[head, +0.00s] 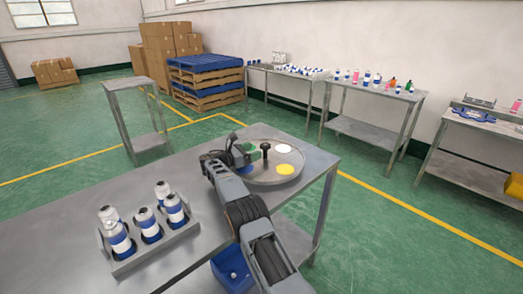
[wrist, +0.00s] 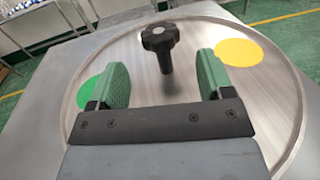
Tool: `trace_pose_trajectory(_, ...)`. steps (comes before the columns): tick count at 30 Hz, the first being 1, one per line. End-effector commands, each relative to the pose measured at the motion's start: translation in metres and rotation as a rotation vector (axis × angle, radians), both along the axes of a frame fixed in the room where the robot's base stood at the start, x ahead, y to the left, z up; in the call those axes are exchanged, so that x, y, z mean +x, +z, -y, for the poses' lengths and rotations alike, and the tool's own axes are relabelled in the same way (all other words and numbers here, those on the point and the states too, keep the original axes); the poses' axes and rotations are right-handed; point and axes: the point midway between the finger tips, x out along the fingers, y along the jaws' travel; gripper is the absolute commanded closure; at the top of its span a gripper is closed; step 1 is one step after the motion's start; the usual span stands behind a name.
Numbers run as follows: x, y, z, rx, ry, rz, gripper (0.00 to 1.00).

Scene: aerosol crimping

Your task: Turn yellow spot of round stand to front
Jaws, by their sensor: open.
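The round stand (head: 262,179) is a grey metal disc with a raised rim at the far right of the near table. Its yellow spot (head: 285,169) is on the right side in the head view, and at the upper right in the wrist view (wrist: 240,52). A white spot (head: 283,148) and a green spot (head: 252,155) are also on the disc. A black knob (wrist: 160,40) stands upright on a post at the disc's middle. My gripper (wrist: 166,70) is open over the disc, its green-padded fingers on either side of the post, apart from it. The wrist hides part of the disc.
A metal rack (head: 153,250) with several blue-and-white cans stands on the near table (head: 85,192), at the front left. A blue bin (head: 232,268) is below the table. Other tables with bottles line the wall. The tabletop between rack and disc is mostly clear.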

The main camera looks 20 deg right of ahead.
Motion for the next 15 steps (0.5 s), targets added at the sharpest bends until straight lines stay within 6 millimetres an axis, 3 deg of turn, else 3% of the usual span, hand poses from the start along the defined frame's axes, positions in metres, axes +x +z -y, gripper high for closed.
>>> trace_pose_trajectory(6,-0.005,0.000,-0.041,-0.001,0.003,0.000,0.26)
trace_pose_trajectory(15,-0.009,0.000,-0.069,0.000,0.000,-0.001,0.26)
